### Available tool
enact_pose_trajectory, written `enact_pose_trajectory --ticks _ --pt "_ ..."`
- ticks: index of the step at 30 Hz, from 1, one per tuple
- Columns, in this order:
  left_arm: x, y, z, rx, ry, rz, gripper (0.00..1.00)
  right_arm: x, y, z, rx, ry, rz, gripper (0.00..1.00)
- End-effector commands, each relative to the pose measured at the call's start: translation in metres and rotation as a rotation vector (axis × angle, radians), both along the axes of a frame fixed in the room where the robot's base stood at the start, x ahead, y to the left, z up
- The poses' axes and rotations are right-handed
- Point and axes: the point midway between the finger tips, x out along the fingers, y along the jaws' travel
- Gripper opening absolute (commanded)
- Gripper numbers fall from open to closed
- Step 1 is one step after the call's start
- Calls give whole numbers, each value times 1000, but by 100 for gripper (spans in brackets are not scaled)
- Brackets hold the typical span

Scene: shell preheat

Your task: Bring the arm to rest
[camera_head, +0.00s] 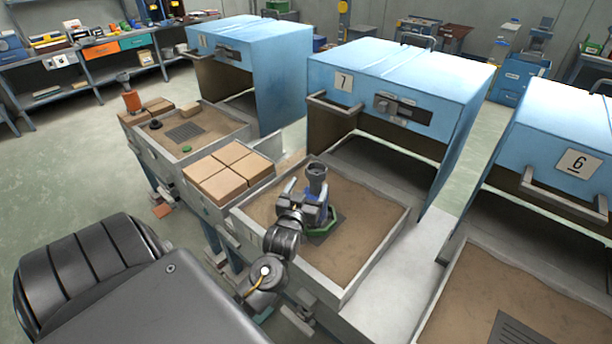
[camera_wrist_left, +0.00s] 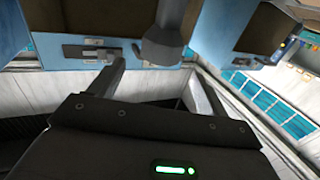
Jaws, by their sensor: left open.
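My left gripper (camera_head: 306,194) is over the sand tray (camera_head: 364,259) in front of the blue hood marked 7 (camera_head: 426,78). Its two fingers are apart. An upright piece with a dark grey cup-like top (camera_head: 317,172) stands just beyond the gripper, with a green hexagonal base (camera_head: 331,224) on a dark plate. In the left wrist view, my open fingers (camera_wrist_left: 155,72) show with a dark grey part (camera_wrist_left: 164,44) in front of and between their tips. Whether they touch it I cannot tell. My right gripper is not in view.
Brown blocks (camera_head: 229,170) fill a tray left of the sand tray. Another sand tray (camera_head: 206,140) lies farther left, and one lies at lower right by the hood marked 6 (camera_head: 560,138). A metal handle (camera_head: 334,108) juts from hood 7. Shelves (camera_head: 95,50) stand at back left.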

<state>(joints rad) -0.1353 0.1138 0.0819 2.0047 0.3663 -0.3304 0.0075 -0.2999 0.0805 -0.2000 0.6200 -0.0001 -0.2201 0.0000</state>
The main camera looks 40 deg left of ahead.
Motion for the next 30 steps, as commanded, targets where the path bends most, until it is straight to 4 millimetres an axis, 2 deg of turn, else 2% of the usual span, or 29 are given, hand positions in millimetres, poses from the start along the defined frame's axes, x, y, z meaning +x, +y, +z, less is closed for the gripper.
enact_pose_trajectory --ticks 6,23,26,29,30 --pt "-14 -6 0 1 0 0 77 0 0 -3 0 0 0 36" --pt "-14 -6 0 0 2 -1 77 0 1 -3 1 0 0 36" --pt "-18 -14 -8 -13 44 -22 77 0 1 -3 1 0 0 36" --pt "-32 -36 -31 -49 174 -86 77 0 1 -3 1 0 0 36" --pt "-43 -51 -45 -68 254 -124 77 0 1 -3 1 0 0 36"
